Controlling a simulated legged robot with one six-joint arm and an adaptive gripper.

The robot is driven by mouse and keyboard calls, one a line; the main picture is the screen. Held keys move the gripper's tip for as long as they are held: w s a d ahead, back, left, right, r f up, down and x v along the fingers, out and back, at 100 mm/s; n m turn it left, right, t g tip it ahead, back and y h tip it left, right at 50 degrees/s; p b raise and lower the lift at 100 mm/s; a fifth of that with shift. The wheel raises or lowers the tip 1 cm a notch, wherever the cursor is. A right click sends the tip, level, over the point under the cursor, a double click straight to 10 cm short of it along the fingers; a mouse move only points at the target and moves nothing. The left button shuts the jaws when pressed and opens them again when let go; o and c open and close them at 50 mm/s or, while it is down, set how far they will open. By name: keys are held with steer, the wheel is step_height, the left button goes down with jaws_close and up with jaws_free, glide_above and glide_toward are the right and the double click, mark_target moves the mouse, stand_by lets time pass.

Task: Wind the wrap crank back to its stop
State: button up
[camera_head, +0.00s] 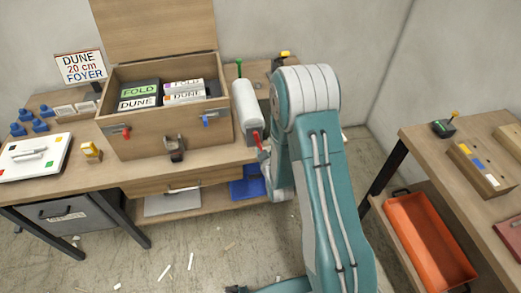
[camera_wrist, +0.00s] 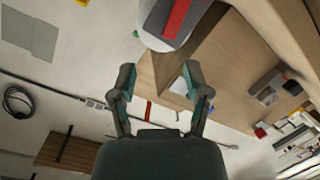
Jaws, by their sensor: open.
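The wrap roll (camera_head: 245,104) is a white cylinder at the right end of the wooden bench, with a dark end plate and a red crank (camera_head: 257,138) at its near end. In the wrist view, the white roll end (camera_wrist: 153,38) is at the top, with a red bar, the crank (camera_wrist: 179,17), on a grey plate. My gripper (camera_wrist: 160,80) is open, with nothing between its fingers. The crank lies beyond the fingertips, apart from them. In the head view my arm hides most of the gripper, beside the bench's front edge near the crank.
An open wooden chest (camera_head: 167,140) with FOLD and DUNE boxes stands left of the roll. A sign (camera_head: 80,67), blue pieces (camera_head: 30,121) and a white board (camera_head: 34,158) are farther left. A second table (camera_head: 425,140) with an orange bin (camera_head: 428,245) is at right. Floor lies between.

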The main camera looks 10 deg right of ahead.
steer(key=s+f+n+t, duration=0.2)
steer(key=s+f, duration=0.3)
steer(key=f, duration=0.3)
steer(key=w, duration=1)
steer(key=shift+w, duration=0.4)
jaws_close()
